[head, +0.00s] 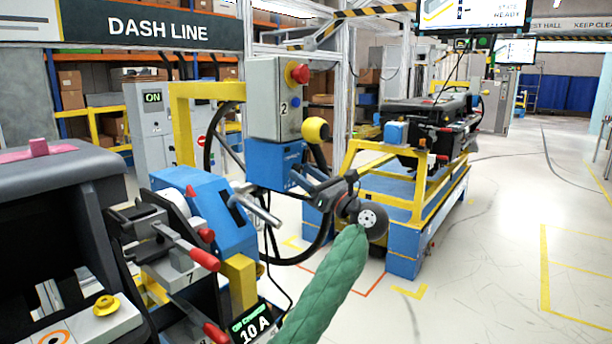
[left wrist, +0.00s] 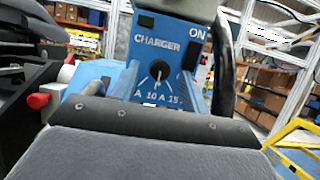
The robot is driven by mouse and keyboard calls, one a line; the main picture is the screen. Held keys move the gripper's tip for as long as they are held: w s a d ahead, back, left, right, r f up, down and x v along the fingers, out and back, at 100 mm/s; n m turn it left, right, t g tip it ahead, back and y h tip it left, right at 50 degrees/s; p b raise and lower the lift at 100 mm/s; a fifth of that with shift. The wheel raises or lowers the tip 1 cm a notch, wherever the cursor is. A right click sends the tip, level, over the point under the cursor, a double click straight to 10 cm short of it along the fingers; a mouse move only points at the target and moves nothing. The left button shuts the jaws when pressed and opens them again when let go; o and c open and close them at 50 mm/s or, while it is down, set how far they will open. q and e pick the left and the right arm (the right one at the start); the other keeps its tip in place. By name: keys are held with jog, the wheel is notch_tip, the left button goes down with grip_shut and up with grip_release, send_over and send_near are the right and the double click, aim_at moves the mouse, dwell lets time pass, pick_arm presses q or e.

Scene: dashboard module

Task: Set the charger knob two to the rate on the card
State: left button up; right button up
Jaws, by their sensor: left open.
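The blue charger (head: 276,165) hangs below a grey box marked 2 in the head view. In the left wrist view the charger panel (left wrist: 143,57) reads CHARGER and ON. The card (head: 254,326), a dark display, reads 10 A at the bottom of the head view. My left gripper (head: 322,188) is open beside the charger, its fingers partly hidden; contact with the knob cannot be told. My right gripper is out of view.
The grey box (head: 275,98) carries a red button (head: 298,73); a yellow ball-shaped part (head: 316,130) is below it. A blue fixture with red-tipped handles (head: 205,259) stands left. A yellow-and-blue cart (head: 404,263) stands behind my arm. Open floor lies right.

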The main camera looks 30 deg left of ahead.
pick_arm(q)
jog(key=shift+a, duration=0.1)
jog(key=c, duration=1)
jog(key=shift+r, duration=0.1)
